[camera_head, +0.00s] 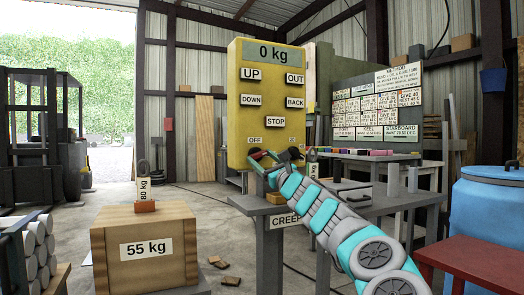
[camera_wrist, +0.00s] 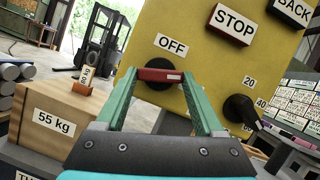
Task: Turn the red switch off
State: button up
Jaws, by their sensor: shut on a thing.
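The red switch (camera_wrist: 160,75) is a small red bar on the lower left of a yellow control box (camera_head: 233,90), under an OFF label. In the wrist view my gripper (camera_wrist: 160,77) has its two teal fingers at either end of the red bar, shut on it. The bar lies about level across the picture. In the head view my gripper (camera_head: 272,158) is at the box's lower edge, and it mostly hides the switch there. The box has buttons marked UP, OUT, DOWN, BACK and STOP, and its display reads 0 kg.
A black knob (camera_wrist: 240,108) with numbers around it sits right of the switch, close to my gripper. A wooden 55 kg crate (camera_head: 180,262) stands at the left, bearing an 80 kg weight (camera_head: 144,190). A grey bench (camera_head: 270,205) lies below the box. Open floor lies at the left.

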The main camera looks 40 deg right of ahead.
jog(key=n+y+p, duration=0.1)
jog(key=n, duration=0.1)
jog(key=n+y+p, duration=0.1)
jog(key=n, duration=0.2)
jog(key=shift+d+r+g+p, duration=0.15)
jog(key=shift+d+g+p, duration=0.05)
jog(key=shift+g+p, duration=0.1)
jog(key=n+g+y+p, duration=0.1)
jog(key=n+y, duration=0.1)
jog(key=n, duration=0.2)
jog(key=shift+n, duration=0.4)
jog(key=n, duration=0.2)
jog(key=n+g+y+p, duration=0.1)
jog(key=shift+d+r+n, duration=0.1)
jog(key=shift+r+n, duration=0.1)
jog(key=shift+n, duration=0.2)
jog(key=shift+n+g, duration=0.8)
jog(key=shift+n, duration=0.8)
jog(key=o, duration=1.4)
jog(key=shift+r, duration=0.1)
jog(key=shift+s, duration=0.1)
jog(key=shift+s+d+b, duration=0.1)
jog(key=shift+s+d, duration=0.1)
jog(key=shift+s, duration=1.05)
jog(key=shift+s+d+b, duration=0.15)
jog(key=shift+s, duration=1.15)
jog(key=shift+s+d+b, duration=0.1)
jog(key=shift+s+d, duration=0.1)
jog(key=shift+s, duration=1.05)
